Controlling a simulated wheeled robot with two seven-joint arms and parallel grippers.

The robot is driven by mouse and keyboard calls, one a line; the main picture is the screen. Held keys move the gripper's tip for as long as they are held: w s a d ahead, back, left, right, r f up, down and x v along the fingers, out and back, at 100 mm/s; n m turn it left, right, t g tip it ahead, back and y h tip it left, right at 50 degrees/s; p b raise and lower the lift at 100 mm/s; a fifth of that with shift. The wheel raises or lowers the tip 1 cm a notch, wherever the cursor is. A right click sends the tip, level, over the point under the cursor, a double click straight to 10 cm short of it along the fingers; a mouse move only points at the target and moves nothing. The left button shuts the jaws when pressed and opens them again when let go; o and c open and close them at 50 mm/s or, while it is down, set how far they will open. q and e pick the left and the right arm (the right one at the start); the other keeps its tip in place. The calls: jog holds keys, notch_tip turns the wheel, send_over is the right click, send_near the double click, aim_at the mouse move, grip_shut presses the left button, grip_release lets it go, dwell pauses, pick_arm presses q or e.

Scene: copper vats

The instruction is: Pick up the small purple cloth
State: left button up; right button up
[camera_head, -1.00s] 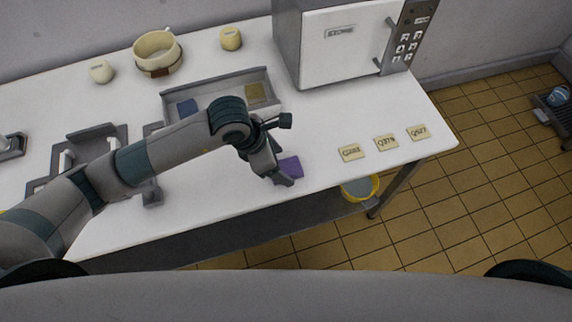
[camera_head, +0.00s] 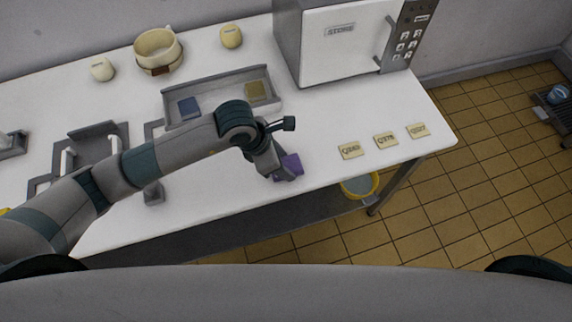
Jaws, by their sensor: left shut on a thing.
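The small purple cloth (camera_head: 291,164) is at the front part of the white table, in the jaws of my left gripper (camera_head: 284,172). My left arm reaches in from the left, across the table. The left gripper is shut on the cloth, and its fingers hide part of it. Whether the cloth is clear of the tabletop is hard to tell. My right gripper is not in view.
A grey tray (camera_head: 222,82) holding a blue cloth (camera_head: 189,107) and an olive cloth (camera_head: 256,89) lies behind the arm. A microwave-like box (camera_head: 342,45) stands at the back right. Labelled cards (camera_head: 386,140) lie at the right. A yellow-rimmed bucket (camera_head: 361,187) is below the table edge.

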pick_arm(q)
jog(key=shift+r, duration=0.45)
notch_tip(320, 180, up, 4)
jog(key=shift+f+p, duration=0.2)
jog(key=shift+p, duration=1.05)
jog(key=s+d+r+p, duration=0.3)
jog(key=s+d+r, duration=0.2)
jog(key=d, duration=0.5)
jog(key=shift+s+d+r, duration=0.15)
jog(key=shift+d+r, duration=0.1)
jog(key=shift+r, duration=0.5)
